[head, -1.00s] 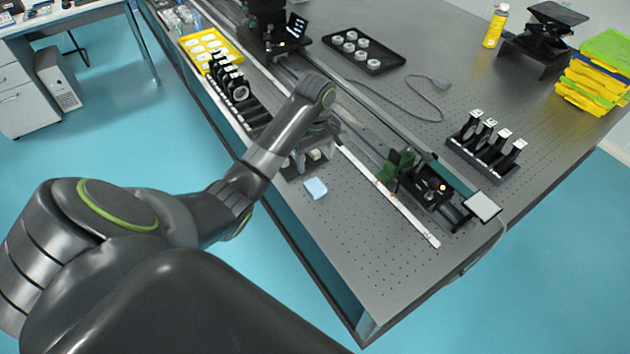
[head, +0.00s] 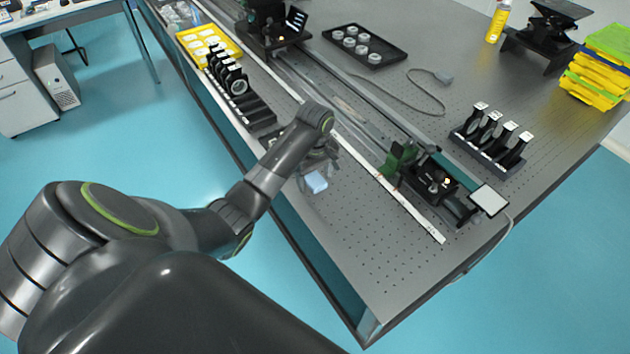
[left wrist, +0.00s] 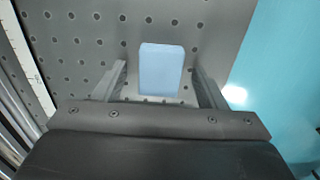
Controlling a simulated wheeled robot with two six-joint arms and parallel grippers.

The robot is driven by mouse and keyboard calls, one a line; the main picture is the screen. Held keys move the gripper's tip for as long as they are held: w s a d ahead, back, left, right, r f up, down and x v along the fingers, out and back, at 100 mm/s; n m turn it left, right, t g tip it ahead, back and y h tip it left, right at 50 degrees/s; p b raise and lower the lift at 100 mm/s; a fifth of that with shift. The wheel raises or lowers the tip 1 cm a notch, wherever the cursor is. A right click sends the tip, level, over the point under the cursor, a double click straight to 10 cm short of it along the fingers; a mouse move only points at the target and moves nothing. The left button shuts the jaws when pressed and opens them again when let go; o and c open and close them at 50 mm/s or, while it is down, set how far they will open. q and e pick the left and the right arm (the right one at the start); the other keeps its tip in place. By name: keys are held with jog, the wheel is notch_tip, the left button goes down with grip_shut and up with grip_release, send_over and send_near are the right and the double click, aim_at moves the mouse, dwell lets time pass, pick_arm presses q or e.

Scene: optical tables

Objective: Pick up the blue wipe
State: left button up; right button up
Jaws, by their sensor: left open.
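The blue wipe (head: 315,182) is a small light-blue block lying on the perforated optical table, near its left edge in the head view. In the left wrist view the wipe (left wrist: 162,69) sits between and just beyond the fingertips. My left gripper (left wrist: 162,82) is open, with one finger on each side of the wipe and a gap on both sides. In the head view the left gripper (head: 312,178) is over the wipe and partly hides it. My right gripper is in neither view.
A white ruler strip (head: 400,199) and a rail run beside the wipe. A stage with a green part (head: 397,158) stands to the right. A black holder rack (head: 492,140), a tray of round parts (head: 364,46) and a yellow tray (head: 208,42) lie farther off. The table's front corner is bare.

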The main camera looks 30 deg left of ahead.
aim_at(315, 179)
pick_arm(q)
jog(key=c, duration=1)
jog(key=shift+c, duration=0.2)
jog(key=shift+r, duration=0.1)
notch_tip(315, 179, up, 5)
jog(key=shift+r, duration=0.15)
notch_tip(315, 179, up, 3)
jog(key=p, duration=0.2)
jog(key=shift+p, duration=0.4)
jog(key=shift+r+p, duration=0.85)
jog(key=shift+p, duration=0.05)
